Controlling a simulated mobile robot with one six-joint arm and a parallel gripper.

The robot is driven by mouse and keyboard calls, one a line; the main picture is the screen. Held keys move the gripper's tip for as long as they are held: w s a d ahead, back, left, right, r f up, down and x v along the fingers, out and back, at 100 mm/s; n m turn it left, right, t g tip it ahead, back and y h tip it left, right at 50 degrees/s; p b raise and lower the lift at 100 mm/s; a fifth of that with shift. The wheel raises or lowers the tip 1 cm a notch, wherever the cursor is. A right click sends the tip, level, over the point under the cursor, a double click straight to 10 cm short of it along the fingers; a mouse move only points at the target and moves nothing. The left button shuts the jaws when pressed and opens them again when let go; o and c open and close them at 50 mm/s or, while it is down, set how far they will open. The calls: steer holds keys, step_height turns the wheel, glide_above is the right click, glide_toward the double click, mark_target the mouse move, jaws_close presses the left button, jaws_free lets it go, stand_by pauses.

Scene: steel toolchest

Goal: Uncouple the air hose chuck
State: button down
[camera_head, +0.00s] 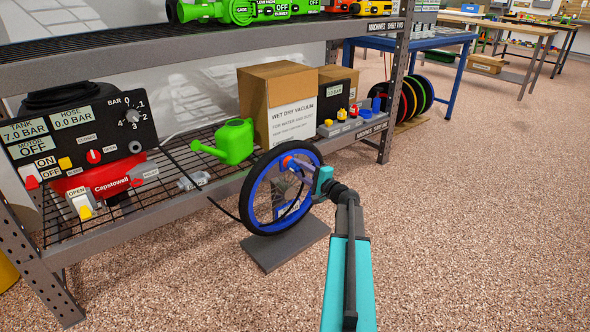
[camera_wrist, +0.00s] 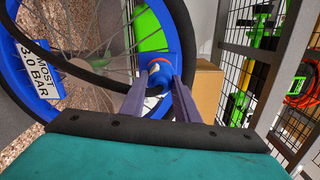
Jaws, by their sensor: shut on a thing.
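The air hose chuck (camera_head: 288,162), blue with an orange-red part, is at the upper part of the blue-rimmed wheel (camera_head: 249,197). My gripper (camera_head: 300,167) reaches it from the right. In the wrist view, my gripper (camera_wrist: 160,84) has its two fingers on either side of the chuck (camera_wrist: 158,71), shut on it. The chuck lies close to the wheel's blue rim (camera_wrist: 185,50); whether it is still coupled to the valve cannot be told. The black hose (camera_wrist: 75,65) runs across the spokes to the chuck. The wheel stands upright on a dark base plate (camera_head: 288,247).
The compressor panel (camera_head: 75,130) on the shelf reads tank 7.0 bar, hose 0.0 bar, motor off. A green watering can (camera_head: 233,142) and a cardboard box (camera_head: 279,100) stand behind the wheel. A sign on the wheel (camera_wrist: 35,68) reads "most 3.0 bar". The floor at right is clear.

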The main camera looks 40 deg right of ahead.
steer(key=shift+n+b, duration=1.5)
steer(key=shift+b, duration=1.2)
stand_by(0.5)
steer(key=shift+n, duration=2.5)
steer(key=shift+s, duration=0.75)
steer(key=shift+s+a, duration=0.1)
steer(key=shift+s, duration=1.15)
